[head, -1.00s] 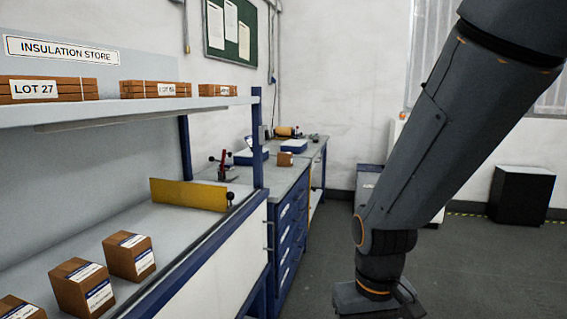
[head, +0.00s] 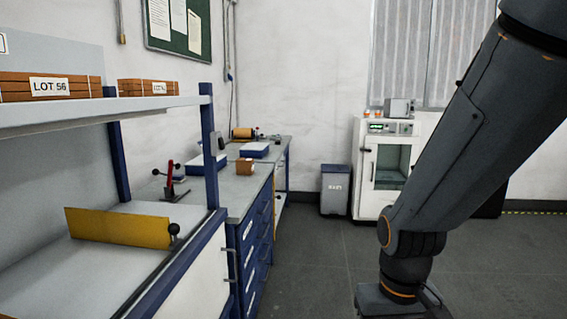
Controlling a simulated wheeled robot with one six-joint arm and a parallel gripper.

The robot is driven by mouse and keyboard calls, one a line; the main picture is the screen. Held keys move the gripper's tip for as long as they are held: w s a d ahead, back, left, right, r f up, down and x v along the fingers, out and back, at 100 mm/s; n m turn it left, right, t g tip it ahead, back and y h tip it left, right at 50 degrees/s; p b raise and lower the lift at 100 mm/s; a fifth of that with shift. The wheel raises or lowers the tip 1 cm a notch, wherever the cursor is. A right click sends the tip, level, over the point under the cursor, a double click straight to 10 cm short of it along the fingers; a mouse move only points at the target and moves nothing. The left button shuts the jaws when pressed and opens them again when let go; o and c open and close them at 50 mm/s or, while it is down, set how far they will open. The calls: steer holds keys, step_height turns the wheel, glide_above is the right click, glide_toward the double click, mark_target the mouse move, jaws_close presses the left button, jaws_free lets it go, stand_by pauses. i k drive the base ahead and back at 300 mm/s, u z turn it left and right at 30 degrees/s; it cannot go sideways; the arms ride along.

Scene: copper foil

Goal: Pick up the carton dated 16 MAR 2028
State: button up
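My arm comes down on the right side of the picture, away from the benches. My gripper's fingers are below the picture's edge and not in view.
The near bench has a yellow plate (head: 118,228) and a shelf (head: 100,112) with stacked brown packs, one marked LOT 56. Farther back are a blue drawer cabinet (head: 256,240), a bin (head: 335,190) and a white oven-like cabinet (head: 365,175). Grey floor (head: 310,270) is open between benches and arm.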

mark_target(246, 167)
steer(key=z, duration=0.45)
steer(key=i, duration=1.7)
steer(key=u, duration=0.4)
steer(key=i, duration=1.5)
steer(key=u, duration=0.7)
